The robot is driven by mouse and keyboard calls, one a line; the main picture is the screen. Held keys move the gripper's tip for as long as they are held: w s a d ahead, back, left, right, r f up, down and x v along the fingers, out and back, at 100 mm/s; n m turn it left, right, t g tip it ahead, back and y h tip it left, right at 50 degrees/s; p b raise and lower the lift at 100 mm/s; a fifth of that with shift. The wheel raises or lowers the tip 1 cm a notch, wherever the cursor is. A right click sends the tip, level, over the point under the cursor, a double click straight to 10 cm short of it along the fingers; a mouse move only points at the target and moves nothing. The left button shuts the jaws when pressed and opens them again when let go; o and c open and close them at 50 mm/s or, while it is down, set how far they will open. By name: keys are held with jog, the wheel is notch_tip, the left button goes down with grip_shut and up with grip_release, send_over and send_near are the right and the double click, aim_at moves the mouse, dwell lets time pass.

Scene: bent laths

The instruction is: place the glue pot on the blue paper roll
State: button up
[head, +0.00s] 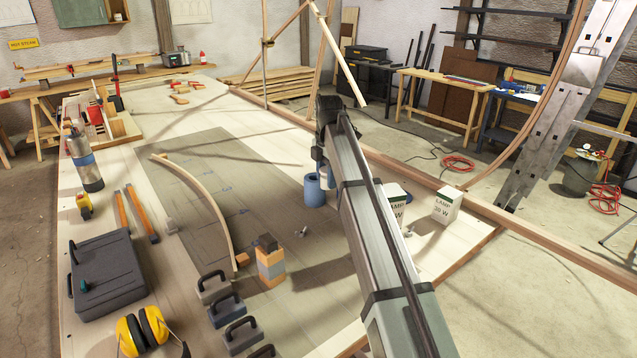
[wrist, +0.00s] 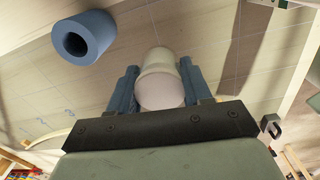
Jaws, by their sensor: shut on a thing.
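The glue pot is a pale cream, rounded pot (wrist: 158,68) in the wrist view. It sits between the two blue-grey fingers of my gripper (wrist: 160,88), which is shut on it. In the head view my arm and gripper (head: 320,155) hide most or all of the pot. The blue paper roll (head: 313,191) stands on the bench just below my gripper in the head view. In the wrist view the roll (wrist: 93,30) is at the upper left, apart from the pot, with its dark round hole showing.
Two white lamp boxes (head: 447,207) stand right of my arm. A curved lath (head: 210,200) lies on the dark mat (head: 175,160) to the left. A stack of wood blocks (head: 270,264) and several clamps or weights (head: 228,308) are nearer. The bench beyond the roll is fairly clear.

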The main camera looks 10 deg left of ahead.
jog(key=w+a+r, duration=0.2)
jog(key=w, duration=0.2)
jog(key=w+a+r, duration=0.1)
jog(key=w+r, duration=0.1)
jog(key=w, duration=0.2)
jog(key=w+a+r, duration=0.2)
jog(key=w, duration=0.2)
jog(key=shift+a+r, duration=0.3)
send_near(314, 178)
jog(key=shift+m, duration=0.3)
jog(key=shift+w+f, duration=0.1)
jog(key=shift+f, duration=1.25)
jog(key=shift+w+f, duration=0.15)
jog(key=shift+f, duration=1.2)
jog(key=shift+f, duration=0.1)
jog(key=o, duration=1)
jog(key=shift+o, duration=0.2)
notch_tip(314, 178, up, 12)
